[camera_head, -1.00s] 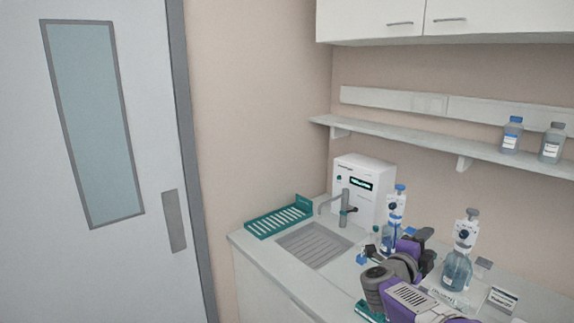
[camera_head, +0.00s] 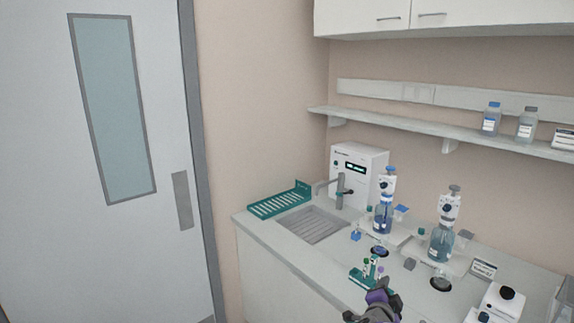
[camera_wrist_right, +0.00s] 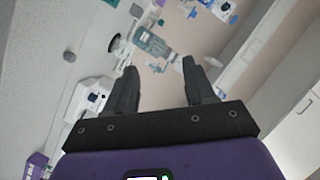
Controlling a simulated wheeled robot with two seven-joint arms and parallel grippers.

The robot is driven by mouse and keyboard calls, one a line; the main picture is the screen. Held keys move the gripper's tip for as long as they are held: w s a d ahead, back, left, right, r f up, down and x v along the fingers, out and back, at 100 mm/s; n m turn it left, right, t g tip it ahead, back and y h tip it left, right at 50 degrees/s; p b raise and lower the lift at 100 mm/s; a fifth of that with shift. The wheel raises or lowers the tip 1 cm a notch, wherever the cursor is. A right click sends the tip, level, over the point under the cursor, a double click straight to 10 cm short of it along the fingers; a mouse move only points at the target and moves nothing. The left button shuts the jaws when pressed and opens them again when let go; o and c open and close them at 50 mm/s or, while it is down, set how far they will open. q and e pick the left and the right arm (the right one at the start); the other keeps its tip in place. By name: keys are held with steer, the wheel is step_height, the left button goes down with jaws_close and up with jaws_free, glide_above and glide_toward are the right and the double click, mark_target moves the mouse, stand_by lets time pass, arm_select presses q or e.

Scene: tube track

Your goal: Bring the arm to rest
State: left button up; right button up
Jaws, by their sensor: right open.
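My right gripper (camera_head: 374,306) is low in the head view, at the bottom edge, just below the small green tube rack (camera_head: 360,280). Its purple and black parts show, and much of the arm is out of frame. In the right wrist view the two black fingers (camera_wrist_right: 160,70) stand wide apart with nothing between them. A bottle with a dispenser (camera_wrist_right: 152,42) shows beyond the fingers, apart from them. My left gripper is not in view.
Two dispenser bottles (camera_head: 383,215) (camera_head: 441,240) stand on the counter (camera_head: 330,258). A white machine (camera_head: 357,172) stands behind the sink (camera_head: 313,224), with a green drying rack (camera_head: 280,202) at left. A white device (camera_head: 502,302) stands at bottom right. A shelf (camera_head: 400,123) runs along the wall.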

steer(key=s+a+f+n+g+y+b, duration=0.1)
steer(key=s+a+f+n+g+y, duration=0.2)
steer(key=f, duration=0.7)
steer(key=s+a+f+n+y+b, duration=0.1)
steer(key=s+a+f+n+y, duration=0.3)
steer(key=f, duration=0.6)
steer(key=s+a+f+n+g+b, duration=0.15)
steer(key=s+f, duration=0.35)
steer(key=f, duration=0.5)
steer(key=s+a+f+n+g+y+b, duration=0.1)
steer(key=s+a+f+g, duration=0.1)
steer(key=s, duration=0.6)
steer(key=s+a+f+n+g+y+b, duration=0.1)
steer(key=s+a+f+n+g+y, duration=0.1)
steer(key=s+f, duration=0.4)
steer(key=s+a+f+n+g+y+b, duration=0.1)
steer(key=s+a+f+g, duration=0.3)
steer(key=s, duration=0.6)
steer(key=shift+a+f+n+y, duration=0.3)
steer(key=shift+a+n+y, duration=0.3)
steer(key=shift+a, duration=0.5)
